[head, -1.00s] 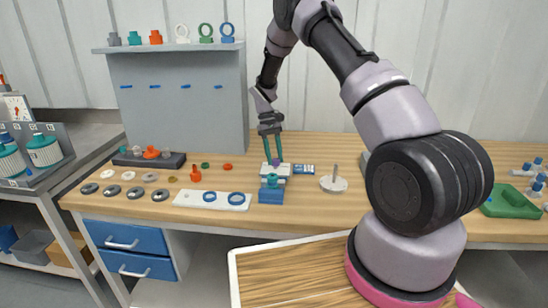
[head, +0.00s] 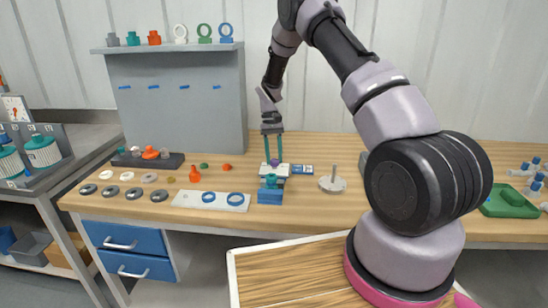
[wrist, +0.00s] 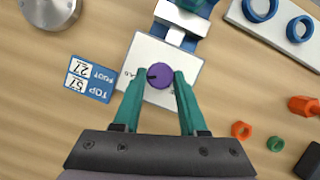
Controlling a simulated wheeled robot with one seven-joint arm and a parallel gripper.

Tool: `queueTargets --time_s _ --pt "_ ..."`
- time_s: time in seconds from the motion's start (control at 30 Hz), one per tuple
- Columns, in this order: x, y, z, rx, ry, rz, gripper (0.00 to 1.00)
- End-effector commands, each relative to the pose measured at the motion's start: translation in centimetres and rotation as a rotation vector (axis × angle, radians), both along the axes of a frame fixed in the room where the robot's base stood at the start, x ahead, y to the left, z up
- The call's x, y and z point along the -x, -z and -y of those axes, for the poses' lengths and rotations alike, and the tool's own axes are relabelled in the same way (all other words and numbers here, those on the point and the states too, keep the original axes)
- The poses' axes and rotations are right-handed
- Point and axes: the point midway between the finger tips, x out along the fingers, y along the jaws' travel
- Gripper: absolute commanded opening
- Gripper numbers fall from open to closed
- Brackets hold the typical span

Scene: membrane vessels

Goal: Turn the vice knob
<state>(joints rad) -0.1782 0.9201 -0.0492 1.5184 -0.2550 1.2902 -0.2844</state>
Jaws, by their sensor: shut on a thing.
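A purple knob (wrist: 160,76) with a dark mark on its left side sits on a white plate (wrist: 190,72) joined to the blue vice (wrist: 184,22). In the head view the vice (head: 270,196) stands near the front edge of the bench, with a teal piece on top. The knob (head: 274,163) shows small there, between my fingertips. My gripper (wrist: 160,80) comes from above with its two teal fingers on opposite sides of the knob, shut on it. It also shows in the head view (head: 274,159). Small marks on the plate beside the knob are partly hidden by the fingers.
A blue-and-white label card (wrist: 91,79) lies left of the plate, and a round metal base with a post (head: 333,183) stands to the right in the head view. A white plate with blue rings (head: 211,206) lies left of the vice. Bare wood separates them.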

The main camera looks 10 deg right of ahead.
Motion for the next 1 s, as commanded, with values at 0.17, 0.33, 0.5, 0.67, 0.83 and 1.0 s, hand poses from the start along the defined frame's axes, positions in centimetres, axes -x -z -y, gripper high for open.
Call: queueTargets --time_s 0.17,0.33,0.5,0.67,0.83,1.0 --pt "0.0 0.0 0.0 0.000 0.001 0.001 0.72" --pt "0.0 0.0 0.0 0.000 0.000 0.000 0.72" --pt "-0.1 -0.3 0.0 0.000 0.000 0.000 0.72" --pt "-1.0 -2.2 0.0 0.000 0.000 0.003 0.72" --pt "-2.4 -5.5 0.0 0.000 0.000 0.004 0.72" --pt "-3.5 -8.3 0.0 -0.001 0.000 0.004 0.72"
